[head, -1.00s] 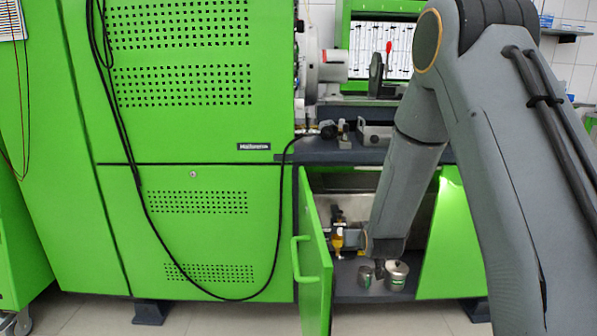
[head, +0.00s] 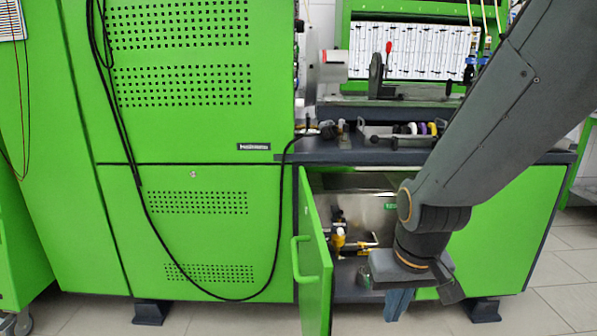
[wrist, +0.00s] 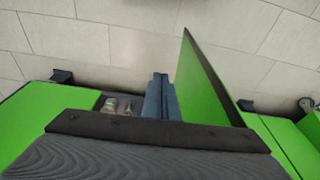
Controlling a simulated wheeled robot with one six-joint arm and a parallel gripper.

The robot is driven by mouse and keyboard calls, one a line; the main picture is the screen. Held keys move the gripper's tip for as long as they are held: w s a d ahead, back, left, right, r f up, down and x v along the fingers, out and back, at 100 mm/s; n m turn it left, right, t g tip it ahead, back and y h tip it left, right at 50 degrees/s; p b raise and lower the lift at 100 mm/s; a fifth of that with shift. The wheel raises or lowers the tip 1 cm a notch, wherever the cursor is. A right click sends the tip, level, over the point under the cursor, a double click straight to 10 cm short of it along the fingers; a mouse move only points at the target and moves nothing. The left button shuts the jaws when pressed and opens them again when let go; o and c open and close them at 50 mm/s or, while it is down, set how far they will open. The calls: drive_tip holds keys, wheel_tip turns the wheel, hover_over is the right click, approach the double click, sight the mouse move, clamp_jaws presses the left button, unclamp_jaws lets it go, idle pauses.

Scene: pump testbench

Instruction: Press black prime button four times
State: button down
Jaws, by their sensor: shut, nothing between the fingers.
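The black prime button cannot be told for sure in either view. Inside the open lower cabinet, a small dark fitting (head: 338,216) sits above a yellow-orange part (head: 338,240) in the head view; it is too small to tell whether it is the button. My gripper (head: 394,316) points down in front of the cabinet opening, right of the fitting and lower than it. Its blue-grey fingers are shut with nothing between them. In the wrist view, my gripper (wrist: 160,78) hangs over the floor beside the open door.
The open green cabinet door (head: 315,262) stands left of my gripper; it also shows in the wrist view (wrist: 204,88). Small metal cans (wrist: 116,105) show in the wrist view. The dark bench top (head: 350,152) is above the opening. Tiled floor (head: 555,285) is clear at the right.

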drive_tip(key=s+a+r+n+g, duration=0.2)
drive_tip(key=s+a+r+n, duration=0.1)
drive_tip(key=s+a+r, duration=0.7)
drive_tip(key=d+r+m+p, duration=0.3)
drive_tip(key=d+r+p, duration=0.6)
drive_tip(key=p, duration=1.2)
drive_tip(key=shift+s+d, duration=0.2)
drive_tip(key=shift+d, duration=1.05)
drive_tip(key=shift+r, duration=0.1)
idle(0.6)
